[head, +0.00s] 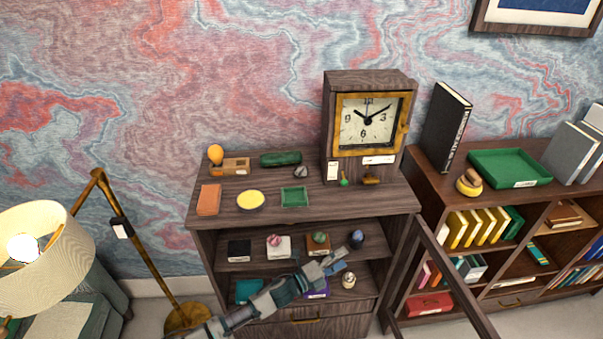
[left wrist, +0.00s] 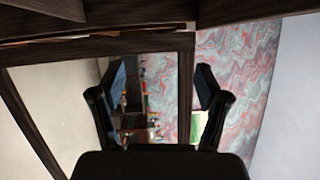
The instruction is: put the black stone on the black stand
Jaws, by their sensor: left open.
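A dark, blue-black rounded stone (head: 357,238) sits at the right end of the cabinet's upper shelf and looks like the black stone. The black stand (head: 239,250) is a small dark block at the left end of that shelf, with nothing seen on top. My left gripper (head: 339,262) is open and empty, in front of the shelves, below and left of the dark stone in the picture. In the left wrist view its two fingers (left wrist: 161,83) are spread apart with nothing between them. My right gripper is not in view.
Between stand and stone are a white stand (head: 279,246) with a pink stone and a brown stand (head: 318,244) with a green stone. A cream piece (head: 348,280) is on the lower shelf. An open door frame (head: 450,275) juts out at the cabinet's right.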

